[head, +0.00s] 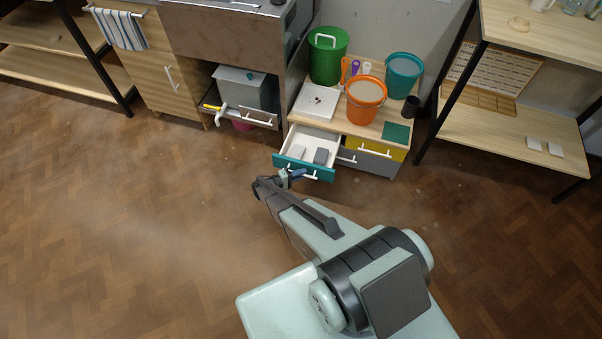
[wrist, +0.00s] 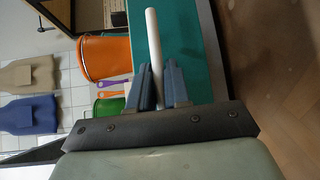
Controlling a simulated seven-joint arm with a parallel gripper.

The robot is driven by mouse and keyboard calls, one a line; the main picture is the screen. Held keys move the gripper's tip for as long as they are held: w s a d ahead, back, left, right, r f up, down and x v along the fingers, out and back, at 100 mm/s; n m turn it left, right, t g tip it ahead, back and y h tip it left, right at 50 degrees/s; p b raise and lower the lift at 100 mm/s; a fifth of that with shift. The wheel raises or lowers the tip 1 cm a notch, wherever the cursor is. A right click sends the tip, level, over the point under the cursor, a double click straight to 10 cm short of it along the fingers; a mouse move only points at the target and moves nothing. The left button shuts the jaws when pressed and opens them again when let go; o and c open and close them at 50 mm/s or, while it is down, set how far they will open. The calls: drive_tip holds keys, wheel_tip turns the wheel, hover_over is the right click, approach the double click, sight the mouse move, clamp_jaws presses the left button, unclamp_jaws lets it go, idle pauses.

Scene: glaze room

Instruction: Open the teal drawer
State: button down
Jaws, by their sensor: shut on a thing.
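The teal drawer (head: 320,174) is pulled out from the low wooden cabinet, its white inside showing. A light grey block (head: 298,152) and a dark grey-blue block (head: 320,156) lie in it. My gripper (head: 291,175) is at the drawer's front in the head view. In the wrist view, the fingers of my gripper (wrist: 159,88) are shut on the white bar handle (wrist: 152,38), one on each side, with the teal front (wrist: 185,50) behind. Part of the handle is hidden between the fingers.
An orange bucket (head: 366,92), a teal bucket (head: 404,72) and a green bin (head: 327,56) stand on the cabinet top. Beside the teal drawer are a yellow drawer (head: 378,151) and a grey drawer (head: 372,163), both closed. The wooden floor (head: 150,220) in front is clear.

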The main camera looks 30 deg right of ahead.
drive_tip(key=c, duration=1.2)
unclamp_jaws()
drive_tip(key=a, duration=0.4)
drive_tip(key=a+r, duration=0.1)
drive_tip(key=a, duration=0.4)
drive_tip(key=a+r, duration=0.1)
drive_tip(key=a, duration=0.3)
drive_tip(key=shift+w+a, duration=0.1)
drive_tip(key=shift+a, duration=0.25)
